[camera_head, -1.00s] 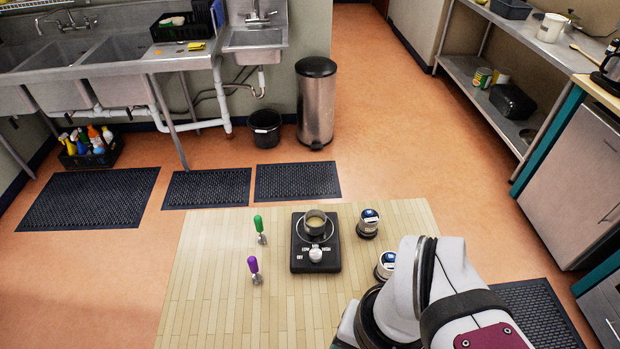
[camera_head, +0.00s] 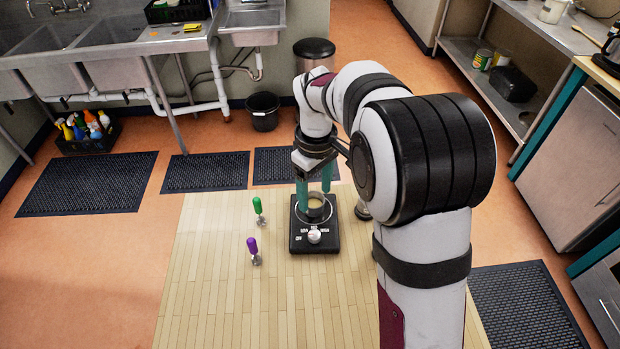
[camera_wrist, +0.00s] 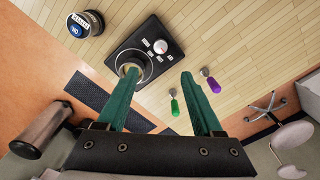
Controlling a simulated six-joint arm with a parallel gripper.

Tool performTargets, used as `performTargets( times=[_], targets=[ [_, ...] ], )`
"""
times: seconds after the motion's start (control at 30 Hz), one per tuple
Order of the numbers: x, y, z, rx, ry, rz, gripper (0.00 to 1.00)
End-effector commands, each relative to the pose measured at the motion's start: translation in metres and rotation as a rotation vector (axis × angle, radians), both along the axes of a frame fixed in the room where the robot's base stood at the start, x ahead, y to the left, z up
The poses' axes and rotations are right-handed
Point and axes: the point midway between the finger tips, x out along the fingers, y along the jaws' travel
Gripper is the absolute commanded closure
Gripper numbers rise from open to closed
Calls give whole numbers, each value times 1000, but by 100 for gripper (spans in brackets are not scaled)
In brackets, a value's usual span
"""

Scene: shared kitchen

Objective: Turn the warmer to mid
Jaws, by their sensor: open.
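The black warmer (camera_head: 300,240) stands on the wooden table top with a small metal pot (camera_head: 316,213) on its round plate. Its white knob (camera_head: 314,237) is on the near side, below the printed off, low, mid and high marks. Which mark the knob points to is too small to tell. My gripper (camera_head: 314,197) has teal fingers, spread open and empty, over the pot end of the warmer. In the wrist view the knob (camera_wrist: 160,46) is beyond the fingertips, apart from them. The left finger partly covers the pot (camera_wrist: 132,68) there.
A lidded jar (camera_wrist: 78,27) is beside the warmer; my arm mostly hides the jars in the head view. The table's near left is clear.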

Motion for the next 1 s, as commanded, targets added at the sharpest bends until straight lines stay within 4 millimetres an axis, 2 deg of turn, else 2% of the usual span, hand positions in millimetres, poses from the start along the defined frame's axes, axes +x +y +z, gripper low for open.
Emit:
performTargets(
  times=[0.3,0.4,0.5,0.7,0.93,1.0],
  targets=[
    [-3,0,-92,0,7,-5,32],
    [-2,-1,-115,1,5,-5,32],
    [-2,0,-131,2,4,-6,32],
    [-2,0,-143,2,1,-7,32],
    [-2,0,-144,2,1,-7,32],
    [-2,0,-144,2,1,-7,43]
  ],
)
